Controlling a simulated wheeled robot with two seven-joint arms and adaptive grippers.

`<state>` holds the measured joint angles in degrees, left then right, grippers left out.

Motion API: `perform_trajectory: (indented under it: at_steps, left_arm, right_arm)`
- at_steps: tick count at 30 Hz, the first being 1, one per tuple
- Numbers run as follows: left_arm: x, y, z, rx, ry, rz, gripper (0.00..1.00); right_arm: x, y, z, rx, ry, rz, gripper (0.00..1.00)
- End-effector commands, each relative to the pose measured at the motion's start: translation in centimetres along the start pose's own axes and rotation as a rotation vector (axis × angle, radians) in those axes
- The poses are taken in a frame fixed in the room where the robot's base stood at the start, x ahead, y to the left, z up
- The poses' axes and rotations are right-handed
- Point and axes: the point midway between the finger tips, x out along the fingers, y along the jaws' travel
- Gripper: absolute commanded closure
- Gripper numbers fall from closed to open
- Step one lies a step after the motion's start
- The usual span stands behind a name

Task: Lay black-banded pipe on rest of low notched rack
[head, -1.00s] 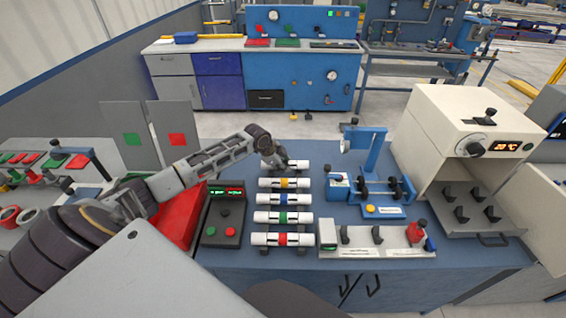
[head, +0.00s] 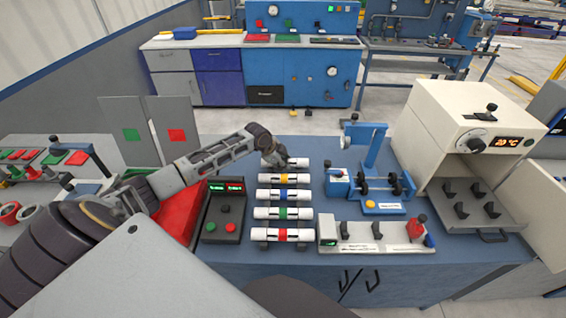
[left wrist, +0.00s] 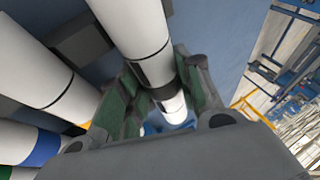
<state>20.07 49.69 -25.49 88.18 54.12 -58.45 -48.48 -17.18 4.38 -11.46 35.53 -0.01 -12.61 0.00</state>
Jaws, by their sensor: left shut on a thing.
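The black-banded pipe (head: 297,162) is white and lies farthest back in a row of pipes in the head view. My left gripper (head: 279,158) is at its left part. In the left wrist view, the jaws of my left gripper (left wrist: 160,92) are shut around a white pipe (left wrist: 132,30) with a dark band between them. In the head view, a low pale rack (head: 391,248) with dark notched rests (head: 344,230) stands at the front right of the row, with no pipe in its notches.
Pipes with yellow (head: 284,179), blue (head: 284,195), green (head: 283,213) and red (head: 282,235) bands lie in front. A control box (head: 223,222) stands left of them. A blue fixture (head: 377,160) stands behind the rack, and a cream oven (head: 458,118) is at the right.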

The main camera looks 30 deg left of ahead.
Motion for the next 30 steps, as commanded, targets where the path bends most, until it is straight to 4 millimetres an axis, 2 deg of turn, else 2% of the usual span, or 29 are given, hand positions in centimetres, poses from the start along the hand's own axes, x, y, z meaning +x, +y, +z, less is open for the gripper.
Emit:
perform_trajectory:
  at_steps: [30]
  left_arm:
    - [0.76, 0.31, 0.33, 0.000, 0.000, 0.000, 0.91]
  right_arm:
    - [0.11, 0.52, 0.15, -0.002, -0.001, 0.005, 0.60]
